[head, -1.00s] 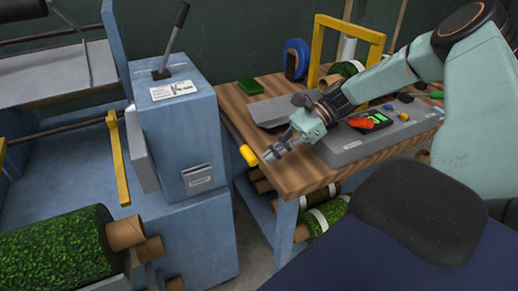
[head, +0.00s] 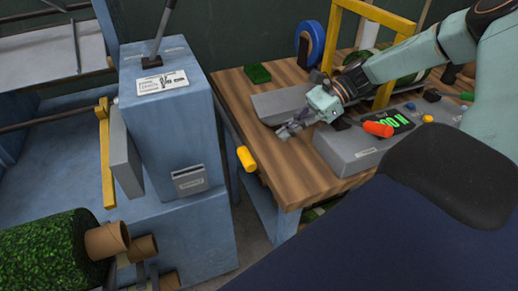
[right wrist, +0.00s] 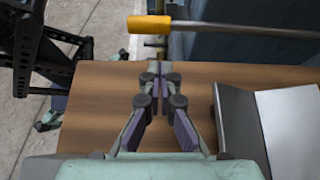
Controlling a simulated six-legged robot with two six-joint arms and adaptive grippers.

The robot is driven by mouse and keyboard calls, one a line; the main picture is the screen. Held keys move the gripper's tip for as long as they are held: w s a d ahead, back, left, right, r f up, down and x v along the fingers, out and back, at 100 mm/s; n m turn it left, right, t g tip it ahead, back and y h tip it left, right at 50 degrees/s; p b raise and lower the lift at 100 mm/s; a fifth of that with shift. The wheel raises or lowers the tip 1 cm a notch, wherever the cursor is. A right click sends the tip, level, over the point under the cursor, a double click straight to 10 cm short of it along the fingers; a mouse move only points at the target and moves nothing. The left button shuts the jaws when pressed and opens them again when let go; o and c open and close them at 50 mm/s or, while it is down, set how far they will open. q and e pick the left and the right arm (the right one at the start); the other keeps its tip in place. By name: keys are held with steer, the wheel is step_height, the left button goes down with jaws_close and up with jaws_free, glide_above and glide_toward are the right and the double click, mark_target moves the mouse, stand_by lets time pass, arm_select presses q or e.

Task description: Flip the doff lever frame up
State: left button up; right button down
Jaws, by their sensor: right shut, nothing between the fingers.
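A lever with a yellow grip (head: 246,158) on a grey rod (head: 226,118) sticks out from the right side of the blue machine cabinet (head: 165,105). It slopes down towards me, with its grip by the bench's left edge. In the right wrist view the yellow grip (right wrist: 149,25) and its rod lie across the top, beyond the fingertips. My right gripper (head: 283,132) is shut and empty over the bench, right of the grip and apart from it. Its closed fingers (right wrist: 157,72) point towards the grip in the wrist view. My left gripper is not in view.
A turf roll (head: 45,245) lies at lower left. The bench's front left is bare.

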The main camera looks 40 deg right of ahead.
mark_target(261, 161)
steer(key=shift+d, duration=0.15)
steer(key=shift+s+r, duration=0.1)
steer(key=shift+s, duration=0.15)
steer(key=shift+w+a+f, duration=0.15)
steer(key=shift+a+f, duration=0.05)
steer(key=shift+a, duration=0.35)
steer(key=b+x, duration=0.4)
steer(key=x, duration=0.4)
steer(key=shift+w+a+f+b, duration=0.25)
steer(key=shift+a+f+b, duration=0.1)
steer(key=shift+a+b, duration=0.1)
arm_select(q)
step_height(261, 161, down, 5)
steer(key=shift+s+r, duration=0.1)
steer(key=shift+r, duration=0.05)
arm_select(e)
steer(key=shift+s+a+r, duration=0.1)
